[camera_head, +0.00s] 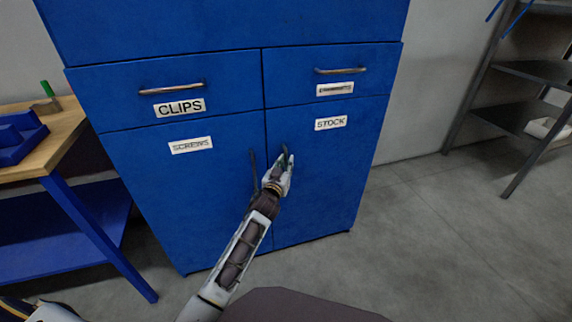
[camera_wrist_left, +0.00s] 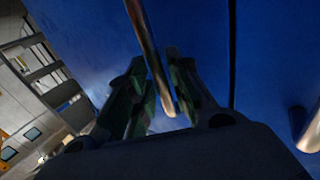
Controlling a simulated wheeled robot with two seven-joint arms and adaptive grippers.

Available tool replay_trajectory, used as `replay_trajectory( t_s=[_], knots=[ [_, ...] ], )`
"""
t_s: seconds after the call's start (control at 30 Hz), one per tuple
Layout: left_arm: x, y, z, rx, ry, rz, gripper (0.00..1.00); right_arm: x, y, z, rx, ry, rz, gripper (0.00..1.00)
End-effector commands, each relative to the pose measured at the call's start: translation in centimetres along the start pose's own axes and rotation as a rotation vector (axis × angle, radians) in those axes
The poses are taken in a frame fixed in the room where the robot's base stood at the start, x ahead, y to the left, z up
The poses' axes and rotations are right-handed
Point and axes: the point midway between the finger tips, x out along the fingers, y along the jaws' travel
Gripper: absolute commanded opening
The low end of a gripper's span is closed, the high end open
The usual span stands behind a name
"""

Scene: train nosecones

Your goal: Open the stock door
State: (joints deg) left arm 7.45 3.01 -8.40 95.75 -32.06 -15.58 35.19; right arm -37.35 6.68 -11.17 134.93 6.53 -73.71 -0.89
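The stock door (camera_head: 325,180) is the lower right door of the blue cabinet, under a white "STOCK" label (camera_head: 331,123). It is shut, flush with the door beside it. My left gripper (camera_head: 287,158) is at the upright handle near the door's left edge and hides most of it in the head view. In the left wrist view the metal handle bar (camera_wrist_left: 147,40) runs down between the two dark green fingers of the left gripper (camera_wrist_left: 158,85). The fingers stand apart on either side of the bar; a firm grip does not show. My right gripper is out of view.
The "SCREWS" door (camera_head: 190,190) is shut, its handle (camera_head: 254,172) close left of my gripper. Two shut drawers with handles are above. A workbench (camera_head: 60,140) stands at the left, a metal shelf rack (camera_head: 470,90) at the right. The floor (camera_head: 430,240) right of the cabinet is clear.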

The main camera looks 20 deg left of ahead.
Motion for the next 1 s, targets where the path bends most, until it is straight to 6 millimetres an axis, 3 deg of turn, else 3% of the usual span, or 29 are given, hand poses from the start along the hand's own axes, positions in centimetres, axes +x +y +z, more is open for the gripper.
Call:
replay_trajectory(
  t_s=[0.53,0.7,1.0],
  knots=[
    [0.87,-0.04,-0.05,0.001,0.0,-0.001,0.21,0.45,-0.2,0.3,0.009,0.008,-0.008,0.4],
    [0.86,-0.04,-0.05,0.0,0.0,-0.001,0.0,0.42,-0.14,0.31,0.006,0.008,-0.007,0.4],
    [0.86,-0.04,-0.05,0.0,0.0,-0.001,0.0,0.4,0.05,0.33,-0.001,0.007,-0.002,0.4]
  ],
)
